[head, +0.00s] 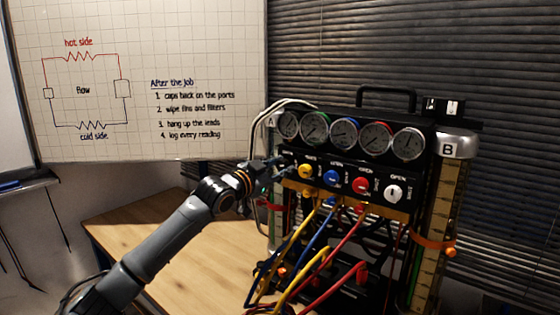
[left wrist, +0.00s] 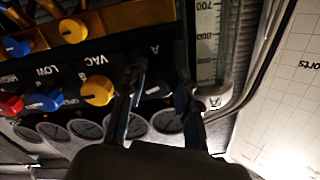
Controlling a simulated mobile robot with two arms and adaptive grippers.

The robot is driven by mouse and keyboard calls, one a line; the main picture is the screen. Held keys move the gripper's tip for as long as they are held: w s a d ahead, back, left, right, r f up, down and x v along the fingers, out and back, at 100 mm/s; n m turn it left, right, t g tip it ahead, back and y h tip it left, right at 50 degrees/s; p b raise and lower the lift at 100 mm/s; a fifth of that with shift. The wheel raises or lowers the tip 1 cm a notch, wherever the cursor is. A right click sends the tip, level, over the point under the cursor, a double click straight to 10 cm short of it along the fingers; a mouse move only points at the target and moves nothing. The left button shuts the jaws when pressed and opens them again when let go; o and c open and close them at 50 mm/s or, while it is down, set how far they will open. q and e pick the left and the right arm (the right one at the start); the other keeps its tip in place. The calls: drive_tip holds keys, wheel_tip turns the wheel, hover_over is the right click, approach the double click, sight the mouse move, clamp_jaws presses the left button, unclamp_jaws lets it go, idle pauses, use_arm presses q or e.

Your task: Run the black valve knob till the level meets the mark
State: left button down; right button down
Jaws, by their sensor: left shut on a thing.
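The gauge rig (head: 372,112) stands on the wooden table, with a row of dials above a row of coloured knobs. My left gripper (head: 282,167) reaches the left end of the knob row and hides the black valve knob in the head view. In the left wrist view, which is upside down, my left gripper (left wrist: 158,98) is shut on the black valve knob (left wrist: 156,88), beside the letter A. A graduated tube (left wrist: 207,42) stands close beside it; I cannot make out its level or a mark. My right gripper is not in view.
Tube B (head: 437,220) stands at the right. The wooden table (head: 170,235) is bare at the left.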

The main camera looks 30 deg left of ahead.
use_arm(q)
drive_tip(key=shift+r+m+p, duration=0.1)
drive_tip(key=shift+m+p, duration=1.2)
drive_tip(key=shift+m, duration=0.5)
drive_tip(key=c, duration=1)
unclamp_jaws()
drive_tip(key=shift+s, duration=0.1)
drive_tip(key=shift+s+a, duration=0.15)
drive_tip(key=shift+s, duration=1.8)
drive_tip(key=shift+s+a, duration=0.2)
drive_tip(key=shift+s, duration=1.75)
drive_tip(key=shift+s+a, duration=0.15)
drive_tip(key=shift+s, duration=1.8)
